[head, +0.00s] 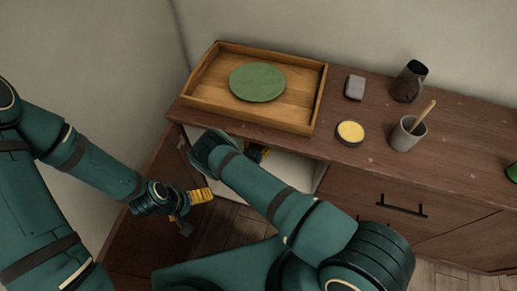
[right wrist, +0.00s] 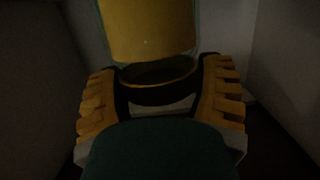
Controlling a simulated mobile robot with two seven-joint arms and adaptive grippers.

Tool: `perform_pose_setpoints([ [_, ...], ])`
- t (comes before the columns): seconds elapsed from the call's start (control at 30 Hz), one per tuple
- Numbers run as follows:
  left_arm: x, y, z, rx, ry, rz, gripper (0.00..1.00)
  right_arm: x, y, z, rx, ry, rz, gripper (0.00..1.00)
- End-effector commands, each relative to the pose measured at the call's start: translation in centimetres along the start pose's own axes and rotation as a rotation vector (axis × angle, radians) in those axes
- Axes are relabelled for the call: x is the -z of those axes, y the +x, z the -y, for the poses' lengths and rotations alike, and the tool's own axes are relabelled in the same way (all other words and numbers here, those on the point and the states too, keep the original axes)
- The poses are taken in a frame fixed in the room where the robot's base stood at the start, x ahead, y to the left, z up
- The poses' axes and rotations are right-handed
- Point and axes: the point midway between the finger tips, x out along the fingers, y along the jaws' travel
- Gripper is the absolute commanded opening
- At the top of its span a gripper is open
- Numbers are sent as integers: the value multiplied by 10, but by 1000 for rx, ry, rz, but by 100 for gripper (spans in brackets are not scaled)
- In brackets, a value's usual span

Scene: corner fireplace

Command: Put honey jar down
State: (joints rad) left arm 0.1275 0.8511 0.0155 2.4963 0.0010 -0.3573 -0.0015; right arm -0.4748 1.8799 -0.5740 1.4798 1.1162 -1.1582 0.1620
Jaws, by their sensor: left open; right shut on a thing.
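The honey jar (right wrist: 148,32), a yellow body with a dark, ring-like part at its near end, fills the top middle of the right wrist view. My right gripper (right wrist: 160,78) has its yellow fingers on both sides of that dark part and is shut on the jar. In the head view my right arm reaches into the open white cabinet compartment (head: 292,170), and only a bit of the right gripper (head: 262,152) shows past the arm. The jar is hidden there. Whether it touches the compartment floor cannot be told. My left gripper (head: 200,196) is open and empty, in front of the cabinet.
The cabinet top (head: 300,145) bears a wooden tray (head: 321,95) with a green plate (head: 257,82), a grey block (head: 355,87), a yellow-topped tin (head: 350,132), a dark jug (head: 408,82) and a grey cup (head: 402,139). Compartment walls (right wrist: 285,70) stand close around the right gripper.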

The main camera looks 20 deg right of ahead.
Motion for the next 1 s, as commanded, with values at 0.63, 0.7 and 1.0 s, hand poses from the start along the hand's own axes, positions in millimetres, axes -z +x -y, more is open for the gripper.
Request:
perform_pose_setpoints([
  [0.63, 1, 9, 3, 0, 1, -5, 100, -31, 6, 0, 1, -2, 1, 90],
  [0.7, 1, 9, 3, 0, 1, -5, 100, -31, 6, 0, 1, -2, 1, 100],
  [1.0, 1, 9, 3, 0, 1, -5, 100, -28, 6, 0, 1, -2, 0, 100],
])
